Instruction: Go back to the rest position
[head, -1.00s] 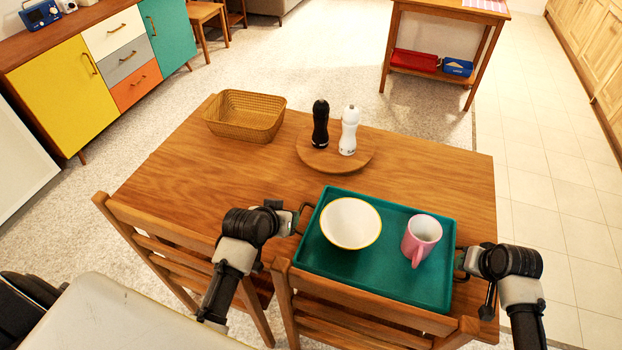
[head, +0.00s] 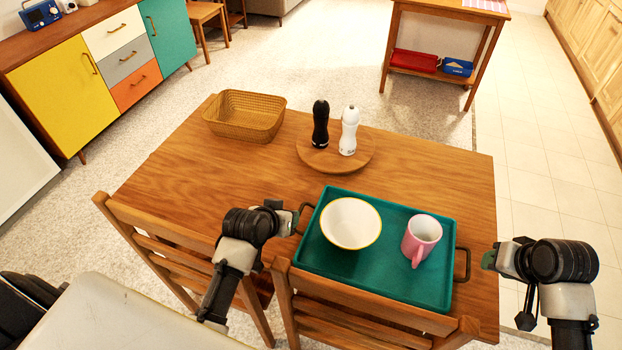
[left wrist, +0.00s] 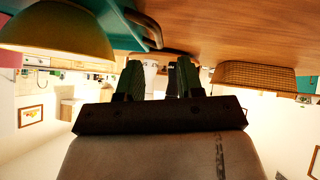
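The green tray (head: 390,275) lies on the wooden table (head: 180,165) with a white bowl (head: 350,223) and a pink mug (head: 421,240) on it. My left gripper (head: 296,219) is beside the tray's left handle (head: 306,212). In the left wrist view my left gripper (left wrist: 158,80) shows its two fingers apart with nothing between them. My right gripper (head: 488,260) is to the right of the tray's right handle (head: 463,265), clear of it. Its finger gap is too small to make out.
A black shaker (head: 320,125) and a white shaker (head: 349,130) stand on a round board (head: 335,163). A wicker basket (head: 245,116) sits at the table's back left. Two chairs (head: 365,300) (head: 165,235) stand at the near side. Floor is open on the right.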

